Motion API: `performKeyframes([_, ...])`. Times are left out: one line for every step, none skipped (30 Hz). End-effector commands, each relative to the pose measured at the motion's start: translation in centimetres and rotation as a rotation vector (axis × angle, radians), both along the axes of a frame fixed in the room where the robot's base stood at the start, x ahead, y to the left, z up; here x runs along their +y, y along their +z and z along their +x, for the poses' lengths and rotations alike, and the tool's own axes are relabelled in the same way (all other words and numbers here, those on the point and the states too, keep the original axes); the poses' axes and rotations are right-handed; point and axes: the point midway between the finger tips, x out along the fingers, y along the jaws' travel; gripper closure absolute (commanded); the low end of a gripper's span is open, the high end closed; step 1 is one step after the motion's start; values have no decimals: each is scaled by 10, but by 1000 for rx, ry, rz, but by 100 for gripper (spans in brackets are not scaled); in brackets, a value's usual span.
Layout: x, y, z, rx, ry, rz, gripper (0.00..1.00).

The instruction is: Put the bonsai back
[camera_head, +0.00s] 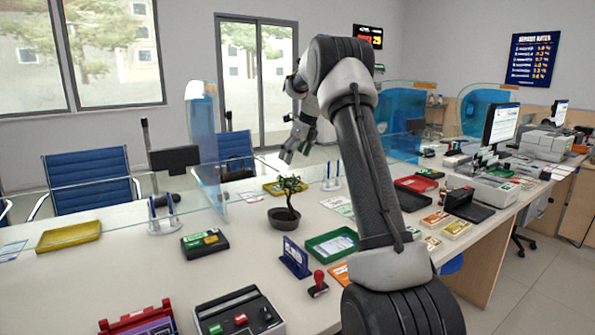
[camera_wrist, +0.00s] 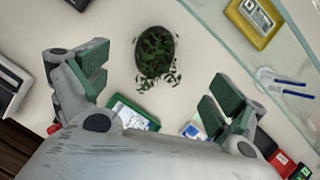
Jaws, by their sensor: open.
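The bonsai (camera_head: 289,199) stands upright in a dark round pot (camera_head: 284,219) on the white teller counter (camera_head: 150,275), left of my arm in the head view. In the wrist view the bonsai (camera_wrist: 156,53) shows from above, apart from my gripper and beyond its fingertips. My gripper (camera_head: 291,152) is above the counter, higher than the bonsai in the head view. In the wrist view my gripper (camera_wrist: 155,95) has its green-padded fingers wide apart with nothing between them.
A green tray (camera_head: 332,245), a blue sign (camera_head: 295,257) and a red-handled stamp (camera_head: 318,283) sit in front of the bonsai. A glass partition (camera_head: 205,140) and a yellow tray (camera_head: 285,187) are behind it. A card terminal (camera_head: 204,243) is left. Counter between terminal and pot is clear.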

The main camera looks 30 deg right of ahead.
Motion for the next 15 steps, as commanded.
performKeyframes([5,9,-6,-6,32,-14,5])
performKeyframes([9,15,-11,-12,65,-29,5])
performKeyframes([17,26,-21,-21,125,-57,5])
performKeyframes([24,35,-31,-30,184,-83,5])
performKeyframes([31,44,-42,-40,252,-114,5])
performKeyframes([44,58,-61,-54,358,-159,5])
performKeyframes([53,68,-77,-65,447,-199,5])
performKeyframes([63,77,-95,-77,540,-239,5])
performKeyframes([75,88,-120,-91,670,-295,5])
performKeyframes([84,95,-139,-103,766,-338,5])
performKeyframes([93,100,-158,-114,865,-379,5])
performKeyframes([103,106,-184,-127,994,-434,5])
performKeyframes([110,109,-204,-137,1091,-474,5])
performKeyframes([117,111,-225,-146,1190,-515,5])
performKeyframes([125,112,-252,-158,1322,-568,5])
